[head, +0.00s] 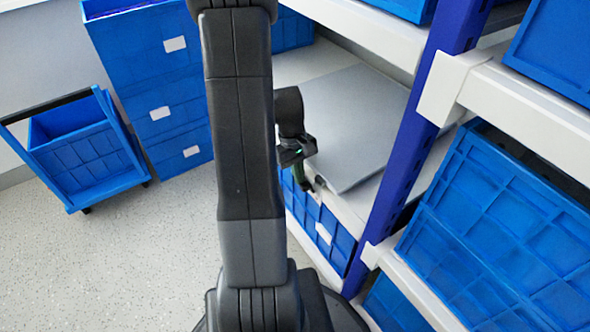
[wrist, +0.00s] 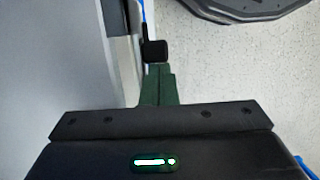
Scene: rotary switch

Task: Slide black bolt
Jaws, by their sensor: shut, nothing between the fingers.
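The black bolt (wrist: 154,50) shows in the wrist view as a small dark block at the edge of a grey panel, with a thin dark stem above it. My gripper (wrist: 157,68) has its green fingers shut with nothing between them. The fingertips are right at the near side of the bolt; I cannot tell whether they touch it. In the head view my gripper (head: 305,185) is at the front edge of the grey box (head: 352,125) on the shelf. The bolt cannot be made out clearly there.
A blue shelf post (head: 415,130) stands to the right of the grey box. Blue crates (head: 500,230) fill the right shelves, and more blue crates (head: 165,90) are stacked at the back left. A blue cart (head: 80,150) stands at the left. The speckled floor (head: 130,260) is clear.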

